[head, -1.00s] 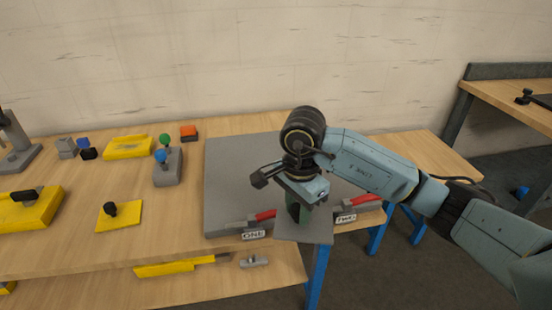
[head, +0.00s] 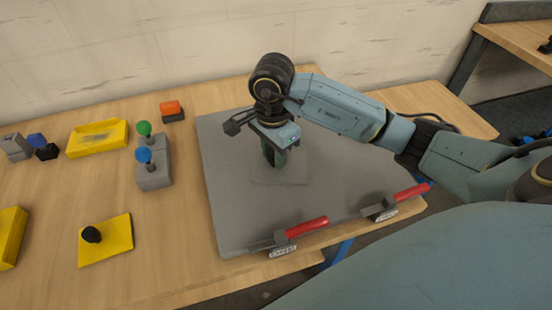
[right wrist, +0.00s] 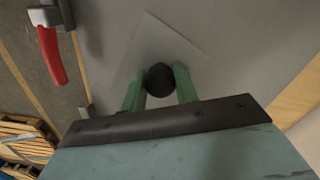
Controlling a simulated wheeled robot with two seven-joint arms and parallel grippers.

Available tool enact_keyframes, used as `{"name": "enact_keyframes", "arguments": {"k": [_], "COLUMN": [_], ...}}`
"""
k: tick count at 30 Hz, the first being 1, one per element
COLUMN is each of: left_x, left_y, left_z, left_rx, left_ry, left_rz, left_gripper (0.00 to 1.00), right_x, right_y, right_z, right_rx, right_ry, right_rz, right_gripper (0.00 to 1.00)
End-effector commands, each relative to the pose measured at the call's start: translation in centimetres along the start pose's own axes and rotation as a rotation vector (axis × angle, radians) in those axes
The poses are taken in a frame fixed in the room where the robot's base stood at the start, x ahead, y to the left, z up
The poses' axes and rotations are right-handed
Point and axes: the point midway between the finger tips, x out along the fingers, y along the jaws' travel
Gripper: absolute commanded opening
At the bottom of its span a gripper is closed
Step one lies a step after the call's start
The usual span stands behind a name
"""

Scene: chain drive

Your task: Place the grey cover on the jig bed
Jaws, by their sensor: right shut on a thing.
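The grey cover (right wrist: 148,45) is a thin flat plate with a black knob (right wrist: 160,78). My right gripper (right wrist: 160,90) is shut on that knob, between green fingers. In the head view the right gripper (head: 273,158) points down over the middle of the jig bed (head: 225,205), a large grey plate. There the cover blends with the grey bed and only a faint edge shows. I cannot tell whether the cover touches the bed or hangs just above it. My left gripper is not in view.
Two red-handled clamps (head: 303,228) (head: 410,194) stand along the bed's front edge. To the left are a grey block with green and blue knobs (head: 153,175), a yellow plate with a black knob (head: 106,240), a yellow tray (head: 97,138) and an orange block (head: 172,110). The bed around the gripper looks clear.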

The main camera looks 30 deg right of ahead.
Motion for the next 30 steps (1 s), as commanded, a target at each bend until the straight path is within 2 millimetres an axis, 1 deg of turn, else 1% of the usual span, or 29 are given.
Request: {"name": "enact_keyframes", "arguments": {"k": [1,5,8,12,14,17,22,26,27,30], "left_x": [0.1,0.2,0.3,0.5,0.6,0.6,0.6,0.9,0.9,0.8], "left_y": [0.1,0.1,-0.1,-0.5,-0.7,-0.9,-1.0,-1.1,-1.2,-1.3], "left_z": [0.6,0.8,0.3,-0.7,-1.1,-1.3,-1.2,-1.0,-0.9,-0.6], "left_rx": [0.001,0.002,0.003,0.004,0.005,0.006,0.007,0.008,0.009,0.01], "left_ry": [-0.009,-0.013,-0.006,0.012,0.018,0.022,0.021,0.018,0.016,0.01], "left_rz": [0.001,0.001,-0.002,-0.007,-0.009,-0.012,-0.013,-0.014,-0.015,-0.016], "left_gripper": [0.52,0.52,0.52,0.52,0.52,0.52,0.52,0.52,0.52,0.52], "right_x": [0.8,1.9,2.6,4.8,5.4,5.6,5.5,5.9,5.9,5.8], "right_y": [0.1,0.0,0.0,0.0,0.0,-0.1,-0.1,-0.1,0.0,0.0], "right_z": [0.0,0.0,0.0,0.0,0.0,-0.1,-0.1,-0.1,-0.1,-0.1], "right_rx": [0.001,0.001,0.0,0.001,0.0,0.0,-0.001,-0.001,-0.001,0.0], "right_ry": [0.0,0.0,-0.001,-0.001,0.0,0.001,0.001,0.001,0.001,0.001], "right_rz": [0.002,-0.001,0.0,0.001,0.001,-0.003,-0.003,-0.002,-0.002,-0.001], "right_gripper": [0.03,0.03,0.03,0.03,0.03,0.03,0.03,0.03,0.34,0.47]}}
